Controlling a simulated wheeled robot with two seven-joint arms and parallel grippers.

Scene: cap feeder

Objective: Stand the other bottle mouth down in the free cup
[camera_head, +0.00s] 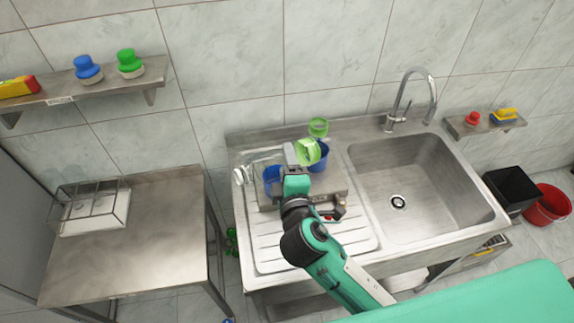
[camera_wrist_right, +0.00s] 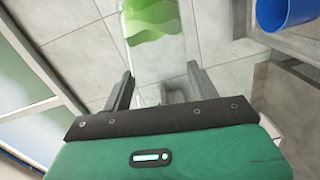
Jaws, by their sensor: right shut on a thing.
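My right gripper (camera_head: 297,155) is shut on a clear bottle with a light green part (camera_head: 308,151), above the metal stand on the drainboard. In the right wrist view the bottle's clear body (camera_wrist_right: 160,58) lies between the fingers (camera_wrist_right: 163,92), and its wavy green part (camera_wrist_right: 152,18) shows at the top. Its mouth cannot be made out. One blue cup (camera_head: 271,176) is at the left of the stand, partly behind my gripper. The other blue cup (camera_head: 320,160) is at the right, with another light green bottle end (camera_head: 318,127) above it. My left gripper is not in view.
The metal stand (camera_head: 333,188) sits on the ribbed drainboard (camera_head: 345,238). A sink (camera_head: 425,180) with a tall tap (camera_head: 405,100) lies to the right. A shelf (camera_head: 105,85) with blue and green stoppers hangs at left.

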